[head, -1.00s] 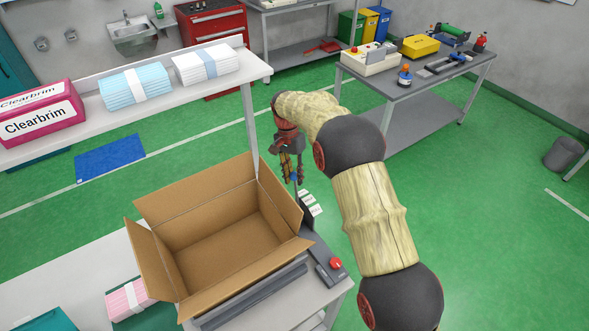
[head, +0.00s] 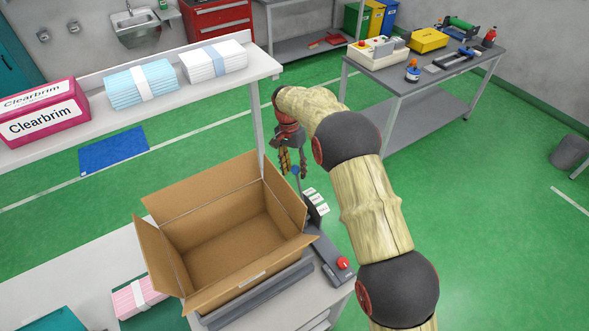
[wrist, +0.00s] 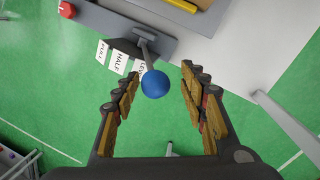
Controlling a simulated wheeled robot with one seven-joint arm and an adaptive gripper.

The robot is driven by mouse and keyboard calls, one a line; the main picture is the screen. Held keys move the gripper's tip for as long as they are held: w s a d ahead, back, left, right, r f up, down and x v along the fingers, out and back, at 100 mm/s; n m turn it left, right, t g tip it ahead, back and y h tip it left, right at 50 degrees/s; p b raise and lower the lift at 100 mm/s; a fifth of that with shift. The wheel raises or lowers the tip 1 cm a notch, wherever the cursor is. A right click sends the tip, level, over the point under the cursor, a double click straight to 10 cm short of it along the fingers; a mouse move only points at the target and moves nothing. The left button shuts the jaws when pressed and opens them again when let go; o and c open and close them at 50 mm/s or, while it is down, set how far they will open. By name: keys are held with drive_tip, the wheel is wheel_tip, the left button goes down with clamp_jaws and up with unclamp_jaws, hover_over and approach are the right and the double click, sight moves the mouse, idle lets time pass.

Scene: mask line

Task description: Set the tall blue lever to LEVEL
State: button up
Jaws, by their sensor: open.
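The tall lever has a round blue knob (wrist: 155,83) on a grey shaft that rises from a dark base. In the wrist view the knob lies between the fingers of my gripper (wrist: 161,78), which are spread with a gap on both sides. The white label cards read FULL (wrist: 101,52), HALF (wrist: 119,62) and one starting with LE (wrist: 139,68), partly hidden behind the shaft and knob. The shaft lies on the side of that last card. In the head view my gripper (head: 291,163) points down at the blue knob (head: 296,170) beside the carton.
An open cardboard carton (head: 225,225) stands left of the lever. A red knob (head: 343,263) sits on the same grey unit's near end. A shelf (head: 255,68) with packs is behind.

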wheel_tip(320, 180, up, 10)
drive_tip(key=shift+f, duration=0.1)
idle(0.6)
idle(0.4)
